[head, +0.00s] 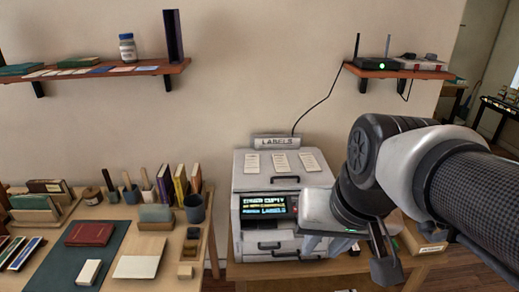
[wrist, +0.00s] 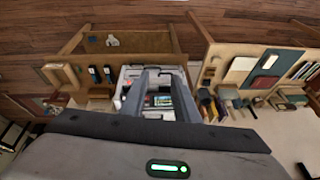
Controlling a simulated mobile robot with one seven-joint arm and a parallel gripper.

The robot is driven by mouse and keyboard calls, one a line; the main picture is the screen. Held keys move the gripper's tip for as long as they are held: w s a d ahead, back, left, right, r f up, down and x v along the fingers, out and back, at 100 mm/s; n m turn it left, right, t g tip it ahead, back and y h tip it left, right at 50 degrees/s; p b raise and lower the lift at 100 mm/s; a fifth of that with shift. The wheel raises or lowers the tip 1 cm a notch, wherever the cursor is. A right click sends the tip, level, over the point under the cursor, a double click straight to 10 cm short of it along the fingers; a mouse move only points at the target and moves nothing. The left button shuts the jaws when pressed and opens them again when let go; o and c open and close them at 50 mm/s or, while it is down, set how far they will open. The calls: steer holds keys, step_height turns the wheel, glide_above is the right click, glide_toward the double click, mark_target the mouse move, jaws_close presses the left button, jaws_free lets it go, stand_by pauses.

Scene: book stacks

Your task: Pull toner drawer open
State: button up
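The white label printer (head: 250,183) stands on a low wooden table, with a lit screen (head: 264,205) on its front. I cannot tell from any marking which is the toner drawer; no drawer looks pulled out. My gripper (head: 350,254) is in front of the printer's lower right side and hides part of it. In the wrist view my gripper (wrist: 160,95) has its fingers apart, with the printer (wrist: 131,75) behind them and nothing visibly held.
A desk with books, a blue cup (head: 194,209) and a green mat (head: 110,245) stands at left. A shelf (head: 90,73) hangs above it. A second shelf with a router (head: 376,64) is at upper right. A cardboard box (head: 418,240) sits right of the printer.

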steer(key=w+a+f+m+g+y+b, duration=0.1)
steer(key=w+f+m+y+b, duration=0.25)
steer(key=f+m, duration=0.5)
steer(key=w+a+f+m+g+y+b, duration=0.15)
steer(key=f+m+y+b, duration=0.3)
steer(key=f, duration=0.65)
steer(key=w+a+f+m+g+y+b, duration=0.1)
steer(key=w+f+m+g+y+b, duration=0.2)
steer(key=f+m, duration=0.55)
steer(key=w+d+f+m+t+h+b, duration=0.1)
steer(key=w+d+f+m+t+b, duration=0.25)
steer(key=f+m+t, duration=0.45)
steer(key=w+d+f+m+t+h+b, duration=0.2)
steer(key=d+f+m+t, duration=0.3)
steer(key=f+m, duration=0.35)
steer(key=w+d+f+m+t+h+b, duration=0.1)
steer(key=w+d+f+m+t+b, duration=0.25)
steer(key=f+m+t, duration=0.45)
steer(key=shift+m+g, duration=0.6)
steer(key=shift+g, duration=0.05)
steer(key=x, duration=1.6)
steer(key=shift+w+d+r+b, duration=0.1)
steer(key=shift+w+r+b, duration=0.15)
steer(key=shift+r+b, duration=0.1)
steer(key=shift+c, duration=0.4)
jaws_close()
steer(key=shift+s, duration=0.1)
